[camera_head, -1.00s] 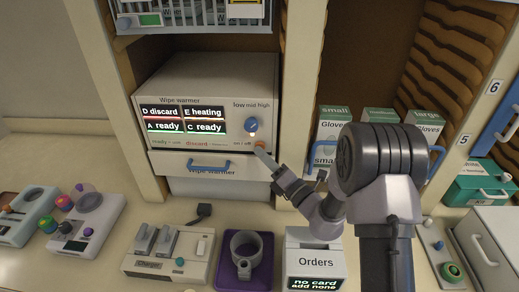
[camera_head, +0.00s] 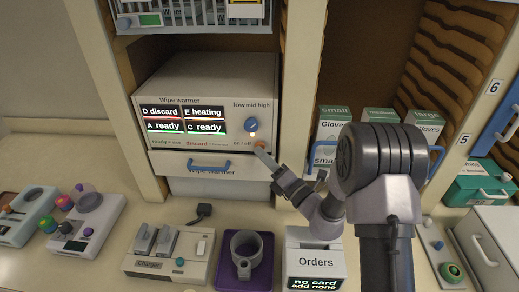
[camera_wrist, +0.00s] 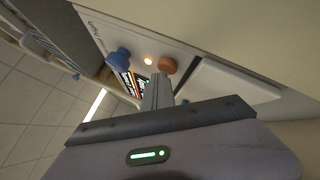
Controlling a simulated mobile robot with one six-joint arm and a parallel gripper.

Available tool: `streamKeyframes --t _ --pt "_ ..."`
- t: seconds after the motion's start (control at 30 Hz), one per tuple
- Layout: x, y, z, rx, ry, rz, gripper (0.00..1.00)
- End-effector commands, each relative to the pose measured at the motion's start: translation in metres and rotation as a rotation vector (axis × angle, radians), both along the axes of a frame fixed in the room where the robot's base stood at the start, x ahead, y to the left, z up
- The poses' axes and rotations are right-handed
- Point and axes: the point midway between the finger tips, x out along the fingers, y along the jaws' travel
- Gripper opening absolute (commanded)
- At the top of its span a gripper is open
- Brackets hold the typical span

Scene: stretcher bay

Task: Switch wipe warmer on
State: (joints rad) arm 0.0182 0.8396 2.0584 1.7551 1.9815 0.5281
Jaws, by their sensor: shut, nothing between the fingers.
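The wipe warmer (camera_head: 190,85) is a pale box in the cabinet bay. Its display (camera_head: 184,119) reads "D discard", "E heating", "A ready" and "C ready". A blue knob (camera_head: 251,124) sits under "low mid high". Below it is an orange on/off button (camera_head: 260,144), also seen in the wrist view (camera_wrist: 166,66).
A drawer with a blue handle (camera_head: 209,163) is under the warmer. The charger (camera_head: 170,254), a purple tray with a grey mug (camera_head: 246,245) and the Orders box (camera_head: 314,245) stand on the counter below. Glove boxes (camera_head: 330,120) stand to the right beyond a post.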

Motion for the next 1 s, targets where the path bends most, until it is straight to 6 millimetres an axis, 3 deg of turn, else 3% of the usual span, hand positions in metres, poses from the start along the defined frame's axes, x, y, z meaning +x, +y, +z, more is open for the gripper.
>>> streamKeyframes --t 0.5,1.0 --pt "0.01 -0.001 0.001 0.001 -0.002 -0.001 0.0" --pt "-0.006 0.0 -0.002 0.001 0.001 -0.001 0.0"
